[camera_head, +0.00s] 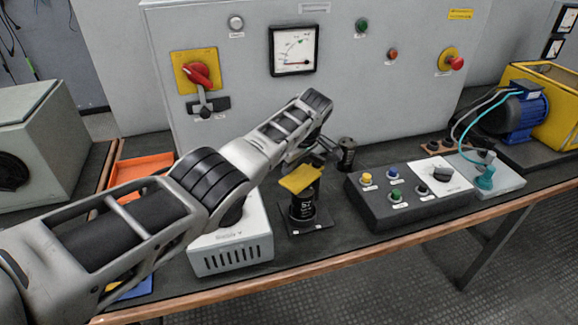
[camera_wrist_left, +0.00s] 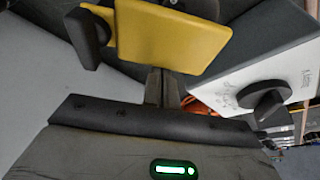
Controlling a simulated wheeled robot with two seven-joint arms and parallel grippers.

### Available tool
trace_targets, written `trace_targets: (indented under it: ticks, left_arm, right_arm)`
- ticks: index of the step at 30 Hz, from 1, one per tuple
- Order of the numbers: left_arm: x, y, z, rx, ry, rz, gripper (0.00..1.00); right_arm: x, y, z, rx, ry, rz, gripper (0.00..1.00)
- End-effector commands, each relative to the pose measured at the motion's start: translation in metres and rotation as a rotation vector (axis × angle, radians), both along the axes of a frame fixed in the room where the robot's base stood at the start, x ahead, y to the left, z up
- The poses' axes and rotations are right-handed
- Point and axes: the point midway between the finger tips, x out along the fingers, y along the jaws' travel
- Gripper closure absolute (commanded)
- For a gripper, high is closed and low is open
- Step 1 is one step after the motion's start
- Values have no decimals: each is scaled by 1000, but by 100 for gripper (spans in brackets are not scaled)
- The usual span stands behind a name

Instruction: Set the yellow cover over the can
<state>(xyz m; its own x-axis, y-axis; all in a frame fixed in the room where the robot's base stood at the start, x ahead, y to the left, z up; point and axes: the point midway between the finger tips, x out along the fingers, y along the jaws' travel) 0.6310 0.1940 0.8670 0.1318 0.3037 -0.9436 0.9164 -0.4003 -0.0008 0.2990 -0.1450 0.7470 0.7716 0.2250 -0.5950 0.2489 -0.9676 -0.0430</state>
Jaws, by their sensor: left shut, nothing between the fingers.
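My left gripper (camera_head: 326,158) is just behind and right of the cover, shut and empty. In the left wrist view the yellow cover (camera_wrist_left: 172,36) lies just beyond the shut fingers (camera_wrist_left: 161,88); a dark rounded piece is at its left. The can is not clearly seen there. My right gripper is not in view.
A white box (camera_head: 230,250) stands left of the can under my arm. A dark control box (camera_head: 395,205) with buttons is close on the right. A small black cylinder (camera_head: 347,153) stands behind. An orange tray (camera_head: 140,172) lies left. The bench's wooden edge (camera_head: 340,258) runs in front.

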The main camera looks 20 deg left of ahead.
Motion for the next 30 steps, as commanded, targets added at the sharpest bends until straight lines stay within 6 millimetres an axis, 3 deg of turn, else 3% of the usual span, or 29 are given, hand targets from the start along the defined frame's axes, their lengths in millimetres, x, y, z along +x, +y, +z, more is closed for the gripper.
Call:
trace_targets:
  ticks: [6, 30]
  left_arm:
    - [-5, -8, 0, -2, 0, 140, 100]
    - [-7, -15, 0, -2, 0, 130, 100]
  right_arm:
    - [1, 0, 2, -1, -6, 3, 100]
    - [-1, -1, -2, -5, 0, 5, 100]
